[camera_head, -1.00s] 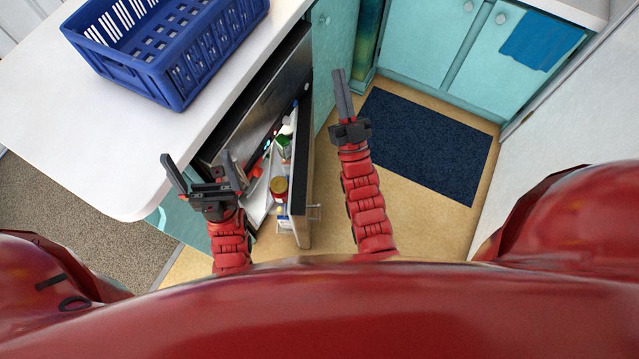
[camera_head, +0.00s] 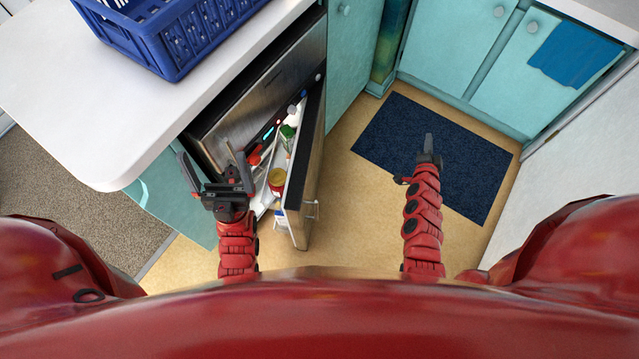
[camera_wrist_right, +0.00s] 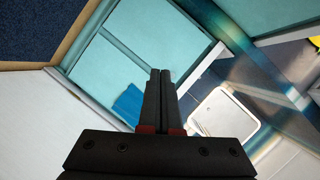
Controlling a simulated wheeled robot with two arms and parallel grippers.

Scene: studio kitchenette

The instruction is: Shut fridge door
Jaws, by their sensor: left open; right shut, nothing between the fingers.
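The fridge (camera_head: 277,84) stands under the white counter, with a dark steel front. Its door (camera_head: 313,150) is partly open and swung toward me, with a small handle (camera_head: 311,209) on its outer face. Bottles and jars (camera_head: 277,180) show in the door's inner shelves. My left gripper (camera_head: 212,164) is open and empty, in front of the fridge opening on the inner side of the door. My right gripper (camera_head: 429,142) is shut and empty, out to the right of the door over the mat. It also shows shut in the right wrist view (camera_wrist_right: 160,73).
A blue crate (camera_head: 175,37) sits on the white counter (camera_head: 90,100) above the fridge. A dark blue mat (camera_head: 380,128) lies on the floor to the right. Teal cabinets (camera_head: 460,50) with a blue towel (camera_head: 573,54) line the back.

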